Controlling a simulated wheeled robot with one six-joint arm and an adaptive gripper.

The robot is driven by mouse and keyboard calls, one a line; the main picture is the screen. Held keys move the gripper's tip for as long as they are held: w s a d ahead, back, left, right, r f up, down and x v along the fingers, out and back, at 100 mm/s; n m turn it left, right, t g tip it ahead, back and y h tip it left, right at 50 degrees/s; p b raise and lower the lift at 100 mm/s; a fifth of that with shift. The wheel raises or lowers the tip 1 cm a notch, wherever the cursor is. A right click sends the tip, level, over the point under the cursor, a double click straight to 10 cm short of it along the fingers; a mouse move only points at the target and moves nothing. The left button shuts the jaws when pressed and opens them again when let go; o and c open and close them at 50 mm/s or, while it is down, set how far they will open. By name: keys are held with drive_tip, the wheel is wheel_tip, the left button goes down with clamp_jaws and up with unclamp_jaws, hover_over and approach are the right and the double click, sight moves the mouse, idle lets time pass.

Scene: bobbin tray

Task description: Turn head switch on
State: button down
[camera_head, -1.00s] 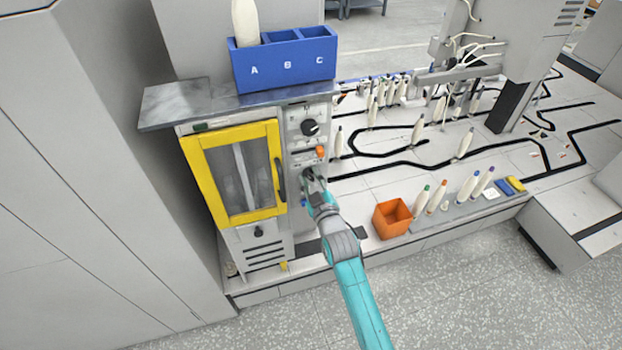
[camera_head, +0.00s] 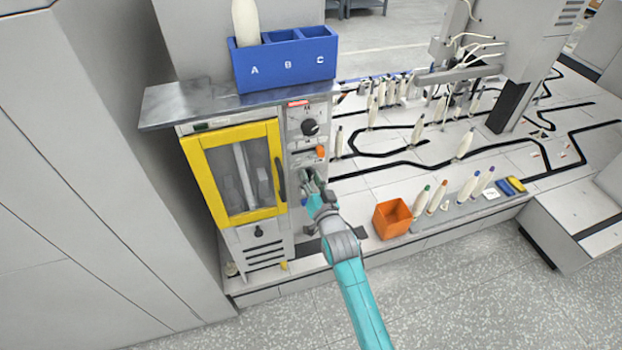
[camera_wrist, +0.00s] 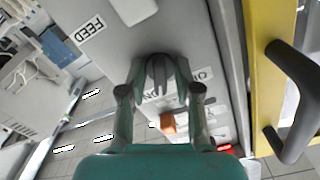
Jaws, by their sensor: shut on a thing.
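The head switch (camera_wrist: 158,75) is a dark rotary knob on the grey control panel (camera_wrist: 195,35), seen between my fingers in the wrist view. Printed labels lie beside it, partly covered by my fingers. My gripper (camera_wrist: 160,90) has a fingertip on either side of the knob and is shut on it. In the head view my gripper (camera_head: 312,185) is at the lower part of the panel, right of the yellow-framed door, and hides the switch. A red light (camera_head: 298,103) glows at the top of the panel; red also shows in the wrist view (camera_wrist: 228,150).
The yellow door (camera_head: 190,175) has a black handle (camera_wrist: 292,85) close beside my gripper. An orange switch (camera_head: 320,151) and a black dial (camera_head: 310,128) sit above. A blue bin (camera_head: 285,72) stands on top. An orange box (camera_head: 391,219) stands to the right.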

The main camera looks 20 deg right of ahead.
drive_tip(key=shift+m, duration=1.6)
drive_tip(key=c, duration=1.2)
unclamp_jaws()
drive_tip(key=shift+s, duration=0.1)
drive_tip(key=s, duration=1.1)
drive_tip(key=shift+s, duration=0.4)
